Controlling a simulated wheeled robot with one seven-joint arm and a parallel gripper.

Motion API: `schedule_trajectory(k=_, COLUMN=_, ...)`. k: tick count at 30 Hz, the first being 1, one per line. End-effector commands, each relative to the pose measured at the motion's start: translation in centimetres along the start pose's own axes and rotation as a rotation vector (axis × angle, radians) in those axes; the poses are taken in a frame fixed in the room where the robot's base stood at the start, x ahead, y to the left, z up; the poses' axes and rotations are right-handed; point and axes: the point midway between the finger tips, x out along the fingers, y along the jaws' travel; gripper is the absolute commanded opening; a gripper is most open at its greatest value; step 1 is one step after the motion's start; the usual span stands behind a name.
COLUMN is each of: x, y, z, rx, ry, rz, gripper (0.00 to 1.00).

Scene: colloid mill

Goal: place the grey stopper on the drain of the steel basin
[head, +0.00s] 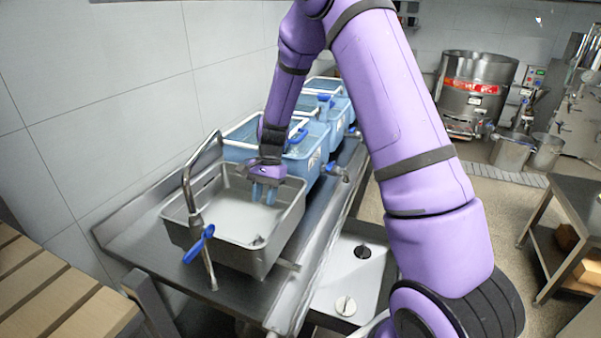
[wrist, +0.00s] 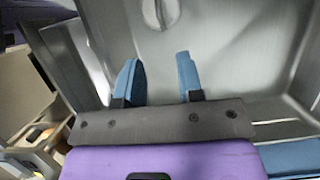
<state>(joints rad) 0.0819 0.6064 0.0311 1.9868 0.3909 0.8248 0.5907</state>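The steel basin (head: 180,229) stands on the metal counter, with its inside open to view. A round grey disc with a raised ridge, which looks like the grey stopper (wrist: 160,12), lies on the basin floor at the top edge of the wrist view. It shows small near the basin's front in the head view (head: 258,240). No open drain hole shows; I cannot tell whether the disc sits squarely on the drain. My gripper (head: 264,195) points down inside the basin, apart from the disc. Its two blue fingers (wrist: 158,72) are open with nothing between them.
A curved tap (head: 189,185) with a blue lever (head: 199,245) rises at the basin's near left. Blue tubs (head: 309,165) stand behind the basin. On a lower pale surface lie a dark round fitting (head: 362,252) and a pale ridged disc (head: 345,306).

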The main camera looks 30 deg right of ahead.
Motion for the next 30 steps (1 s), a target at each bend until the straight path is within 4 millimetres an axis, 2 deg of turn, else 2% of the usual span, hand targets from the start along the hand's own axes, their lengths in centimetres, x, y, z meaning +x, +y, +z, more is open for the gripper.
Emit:
schedule_trajectory(k=5, x=-2.8, y=0.6, z=1.5, rx=-0.058, ry=0.036, rz=-0.016, gripper=0.34)
schedule_trajectory(k=14, x=-11.3, y=4.0, z=7.4, rx=-0.274, ry=0.172, rz=-0.055, gripper=0.34)
schedule_trajectory(k=21, x=-16.5, y=8.0, z=12.4, rx=-0.444, ry=0.290, rz=-0.072, gripper=0.34)
schedule_trajectory(k=30, x=-20.8, y=14.0, z=18.2, rx=-0.644, ry=0.448, rz=-0.078, gripper=0.34)
